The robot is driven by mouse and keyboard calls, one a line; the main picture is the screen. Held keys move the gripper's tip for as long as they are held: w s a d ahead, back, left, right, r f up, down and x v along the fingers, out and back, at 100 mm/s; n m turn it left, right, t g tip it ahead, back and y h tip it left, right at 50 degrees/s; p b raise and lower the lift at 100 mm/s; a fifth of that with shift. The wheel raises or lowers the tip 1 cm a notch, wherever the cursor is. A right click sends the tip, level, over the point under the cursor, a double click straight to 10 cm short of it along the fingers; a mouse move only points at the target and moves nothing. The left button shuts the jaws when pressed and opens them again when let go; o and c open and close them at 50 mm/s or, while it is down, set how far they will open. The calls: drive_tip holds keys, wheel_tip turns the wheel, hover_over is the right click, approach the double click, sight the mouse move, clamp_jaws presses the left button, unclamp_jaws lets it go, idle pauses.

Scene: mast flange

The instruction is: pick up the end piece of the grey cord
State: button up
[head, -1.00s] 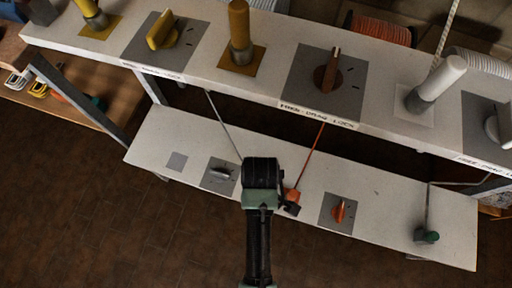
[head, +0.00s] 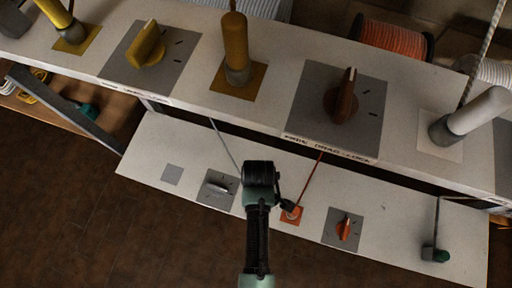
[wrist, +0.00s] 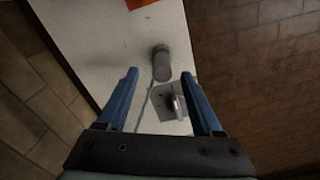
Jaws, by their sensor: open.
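The grey cord (head: 225,145) slants from under the upper shelf down to the lower shelf, where my arm hides its lower end in the head view. In the wrist view a grey, rounded end piece (wrist: 161,65) stands on the pale shelf, with the cord (wrist: 145,106) running from it. My gripper (wrist: 160,75) is open, its two blue fingers apart. The end piece appears between the fingertips in the picture, with no contact visible; the distance to it is unclear. In the head view my arm end (head: 258,174) is over the lower shelf.
On the lower shelf (head: 145,150), a grey knob (head: 217,187) is left of my arm; an orange cord (head: 310,175) and orange knob (head: 344,228) are right. A green-tipped piece (head: 438,254) stands far right. The upper shelf (head: 205,85) carries upright posts and large knobs.

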drive_tip(key=f, duration=0.1)
drive_tip(key=f+b, duration=0.1)
drive_tip(key=f, duration=0.2)
drive_tip(key=shift+a+f+b, duration=0.25)
drive_tip(key=shift+b, duration=0.05)
drive_tip(key=shift+c, duration=0.3)
clamp_jaws()
idle(0.9)
